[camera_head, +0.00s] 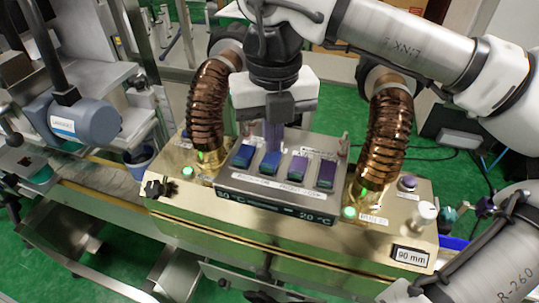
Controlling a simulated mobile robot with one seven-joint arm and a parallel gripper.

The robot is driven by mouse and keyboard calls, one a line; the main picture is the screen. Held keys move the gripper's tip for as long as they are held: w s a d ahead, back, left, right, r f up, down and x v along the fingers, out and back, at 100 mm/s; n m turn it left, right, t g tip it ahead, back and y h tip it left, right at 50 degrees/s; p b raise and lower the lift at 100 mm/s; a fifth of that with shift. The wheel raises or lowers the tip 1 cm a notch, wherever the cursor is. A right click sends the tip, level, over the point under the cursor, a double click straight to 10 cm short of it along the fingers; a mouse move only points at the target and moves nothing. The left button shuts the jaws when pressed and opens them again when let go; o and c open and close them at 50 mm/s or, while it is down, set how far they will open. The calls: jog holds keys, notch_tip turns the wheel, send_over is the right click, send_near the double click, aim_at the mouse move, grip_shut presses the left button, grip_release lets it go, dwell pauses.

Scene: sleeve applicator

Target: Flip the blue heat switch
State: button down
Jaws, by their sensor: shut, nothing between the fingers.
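A row of several rocker switches sits on the sloped dark panel (262,189) of the brass-coloured machine. The two on the left, a blue switch (242,156) and another blue switch (270,162), look blue; the two on the right, a purple switch (297,168) and another purple switch (327,173), look purple. The labels by the switches are too small to read surely, so I cannot tell which is the heat switch. My gripper (279,112) is shut and empty, pointing down just behind and above the middle of the switch row. Whether it touches anything is unclear.
Ribbed copper hoses rise at the left (209,105) and right (387,130) of the panel. A green lit button (349,212), a white knob (427,210) and a black knob (153,188) are on the brass housing (290,250). A grey motor (85,123) stands at left.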

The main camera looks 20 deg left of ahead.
notch_tip(320, 180, up, 6)
jog(key=p, duration=0.3)
jog(key=shift+p, duration=0.3)
dwell(0.4)
